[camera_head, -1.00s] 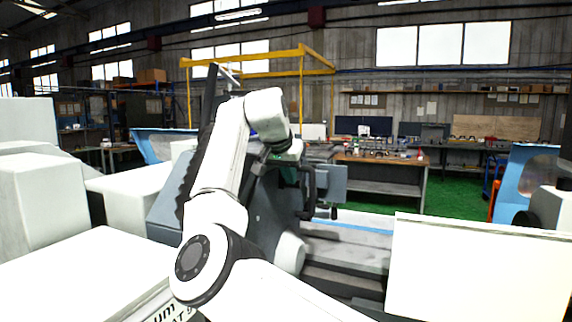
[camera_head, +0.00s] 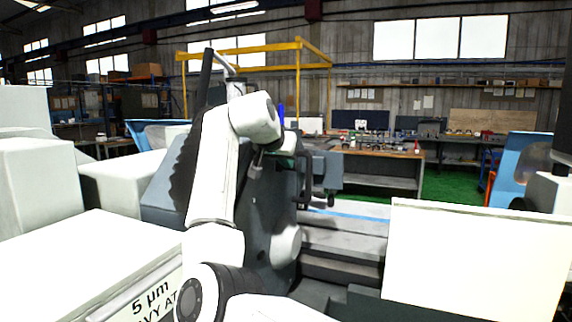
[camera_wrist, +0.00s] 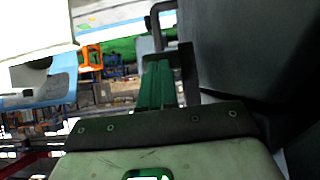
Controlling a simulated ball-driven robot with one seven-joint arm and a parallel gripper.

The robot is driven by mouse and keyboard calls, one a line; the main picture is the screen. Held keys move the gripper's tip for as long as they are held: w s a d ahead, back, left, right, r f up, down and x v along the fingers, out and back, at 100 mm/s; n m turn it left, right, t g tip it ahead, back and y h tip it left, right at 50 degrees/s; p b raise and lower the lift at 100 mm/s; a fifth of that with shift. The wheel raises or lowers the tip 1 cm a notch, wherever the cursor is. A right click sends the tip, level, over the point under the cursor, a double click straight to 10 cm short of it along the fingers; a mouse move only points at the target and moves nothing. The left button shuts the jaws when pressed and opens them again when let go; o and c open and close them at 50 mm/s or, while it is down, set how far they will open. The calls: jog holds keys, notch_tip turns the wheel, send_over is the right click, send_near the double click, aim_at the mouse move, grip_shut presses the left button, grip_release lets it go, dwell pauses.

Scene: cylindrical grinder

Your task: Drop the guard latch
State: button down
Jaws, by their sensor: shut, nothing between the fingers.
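My gripper (camera_wrist: 157,64) is shut and empty, its green fingers side by side in the wrist view. In the head view my own arm mostly hides it beside the grinder's dark grey wheel head (camera_head: 265,210). A dark bent bar (camera_wrist: 187,72) stands right beside and partly behind the fingers in the wrist view; I cannot tell whether they touch. A dark handle-like bar (camera_head: 307,178) shows on the machine in the head view. A small blue upright piece (camera_head: 281,114) rises behind my wrist. I cannot tell which part is the guard latch.
A large white panel (camera_head: 480,245) stands at the front right, and a white machine cover (camera_head: 90,265) at the front left. The grinder bed (camera_head: 345,235) runs between them. A workbench (camera_head: 375,170) stands behind. Open green floor (camera_head: 450,188) lies behind the panel.

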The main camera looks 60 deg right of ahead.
jog(key=shift+s+d+f, duration=0.1)
jog(key=shift+d, duration=0.05)
jog(key=b+v, duration=0.2)
jog(key=v, duration=0.9)
